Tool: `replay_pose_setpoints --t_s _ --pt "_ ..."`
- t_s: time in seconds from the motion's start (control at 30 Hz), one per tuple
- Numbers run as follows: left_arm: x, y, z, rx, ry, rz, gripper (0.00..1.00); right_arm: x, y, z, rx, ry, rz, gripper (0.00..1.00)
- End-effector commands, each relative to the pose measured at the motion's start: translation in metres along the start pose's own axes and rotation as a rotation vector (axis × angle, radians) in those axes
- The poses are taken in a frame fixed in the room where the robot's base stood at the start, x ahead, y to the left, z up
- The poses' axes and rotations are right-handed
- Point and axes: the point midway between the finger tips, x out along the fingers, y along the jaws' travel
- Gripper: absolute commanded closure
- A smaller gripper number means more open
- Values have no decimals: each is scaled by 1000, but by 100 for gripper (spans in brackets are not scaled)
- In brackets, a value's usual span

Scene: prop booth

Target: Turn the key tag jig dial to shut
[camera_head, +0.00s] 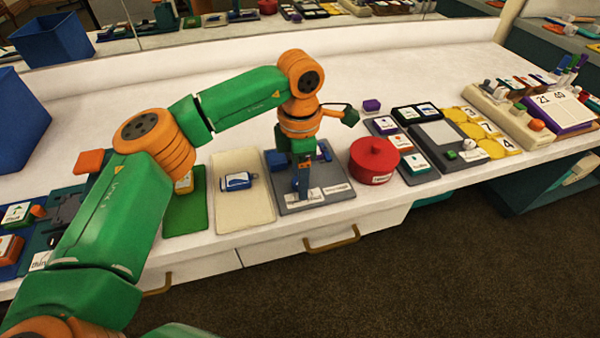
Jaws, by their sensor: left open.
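A dark grey board (334,176) with blue parts and white labels lies near the front edge of the counter. It may be the key tag jig, but its labels are too small to read. My left gripper (303,187) points down over this board and is open. The gripper and wrist cover much of the board's middle. I cannot make out the dial or its setting, nor whether the fingers touch anything. My right gripper is not in view.
A red round lidded container (373,160) stands close to the board's right. A cream mat (243,206) with a blue-and-white item lies to its left, beside a green mat (187,213). Several other boards line the counter. The white counter behind is mostly clear.

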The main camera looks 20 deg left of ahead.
Motion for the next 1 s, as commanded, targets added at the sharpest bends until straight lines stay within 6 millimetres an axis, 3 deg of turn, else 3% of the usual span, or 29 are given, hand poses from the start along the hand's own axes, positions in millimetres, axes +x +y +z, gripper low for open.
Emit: replay_pose_setpoints --t_s 0.23,0.27,0.5,1.0 --pt "3 0 0 0 0 1 31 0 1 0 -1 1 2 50" --pt "3 0 0 0 0 1 36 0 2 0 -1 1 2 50" --pt "3 0 0 0 -1 0 100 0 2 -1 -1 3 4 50" --pt "3 0 0 -124 0 -1 100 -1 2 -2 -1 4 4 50"
